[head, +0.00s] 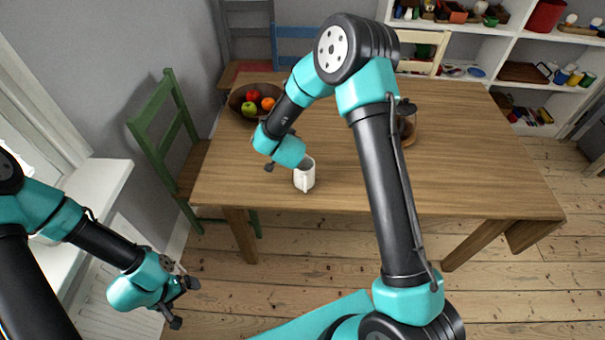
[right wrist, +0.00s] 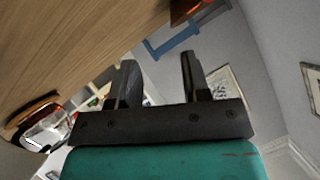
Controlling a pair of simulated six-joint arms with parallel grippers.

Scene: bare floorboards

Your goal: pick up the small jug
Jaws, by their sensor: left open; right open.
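The small white jug (head: 304,176) stands upright near the front edge of the wooden table (head: 470,150) in the head view. My right gripper (head: 283,166) is just left of and behind it in the picture, its fingers mostly hidden by its own housing. I cannot tell whether it touches the jug. In the right wrist view the right gripper (right wrist: 158,82) shows two spread fingers with nothing between them, and I do not make out the jug there. My left gripper (head: 184,303) is open and empty, low at the left, away from the table.
A dark bowl of fruit (head: 238,107) sits at the table's back left. A glass pot (head: 407,118) stands on a round wooden base, partly behind my right arm. A green chair (head: 165,135) is at the left side. The table's right half is clear.

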